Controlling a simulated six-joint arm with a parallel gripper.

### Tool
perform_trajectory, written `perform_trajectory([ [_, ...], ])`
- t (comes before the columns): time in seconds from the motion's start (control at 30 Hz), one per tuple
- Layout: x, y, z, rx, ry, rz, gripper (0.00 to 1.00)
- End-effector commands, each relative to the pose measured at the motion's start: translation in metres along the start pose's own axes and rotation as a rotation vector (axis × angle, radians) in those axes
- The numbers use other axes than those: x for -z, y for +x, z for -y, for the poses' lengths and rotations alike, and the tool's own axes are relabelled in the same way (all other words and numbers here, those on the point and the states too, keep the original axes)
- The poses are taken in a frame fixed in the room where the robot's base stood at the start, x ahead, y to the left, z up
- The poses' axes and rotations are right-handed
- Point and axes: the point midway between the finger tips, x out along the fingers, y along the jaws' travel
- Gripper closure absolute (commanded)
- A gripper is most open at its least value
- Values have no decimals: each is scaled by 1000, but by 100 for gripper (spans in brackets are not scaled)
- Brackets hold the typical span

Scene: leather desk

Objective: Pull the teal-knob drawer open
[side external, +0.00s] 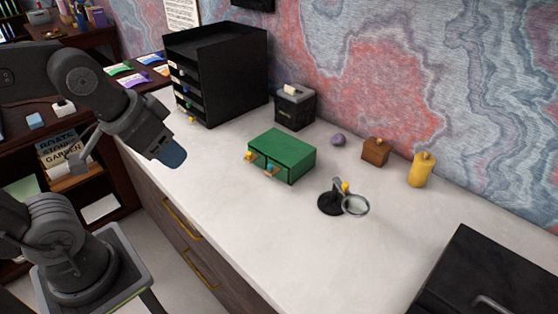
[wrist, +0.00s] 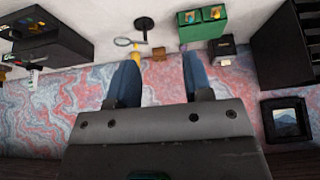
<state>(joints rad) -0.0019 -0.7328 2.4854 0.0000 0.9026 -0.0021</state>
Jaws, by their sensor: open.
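A small green drawer box (side external: 292,149) stands on the pale desk top, with two drawer fronts facing the desk's front edge. A yellow knob (side external: 249,155) is on its left drawer and a teal knob (side external: 270,168) is on its right drawer. Both drawers look shut. In the wrist view the green box (wrist: 203,29) shows upside down at the top, right of centre. My gripper (side external: 172,156) is open and empty, in the air to the left of the box and well apart from it. Its two blue fingers stand spread in the wrist view (wrist: 160,80).
A black magnifier stand (side external: 330,203) is in front and right of the box. A black tray tower (side external: 217,75) and a dark tissue box (side external: 295,106) stand behind. A purple lump (side external: 338,139), brown block (side external: 375,151) and yellow bottle (side external: 421,169) line the wall. The desk's front left is clear.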

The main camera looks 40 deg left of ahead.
Motion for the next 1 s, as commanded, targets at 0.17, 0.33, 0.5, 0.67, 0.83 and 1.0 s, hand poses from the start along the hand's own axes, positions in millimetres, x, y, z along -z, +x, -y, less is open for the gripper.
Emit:
perform_trajectory([
  [0.17,37,6,5,9,-35,62,54],
  [0.33,92,29,15,23,-90,147,54],
  [0.5,142,68,28,37,-145,232,54],
  [0.67,179,120,44,50,-198,313,54],
  [0.83,205,183,63,64,-252,394,54],
  [1.0,214,236,77,73,-292,454,54],
])
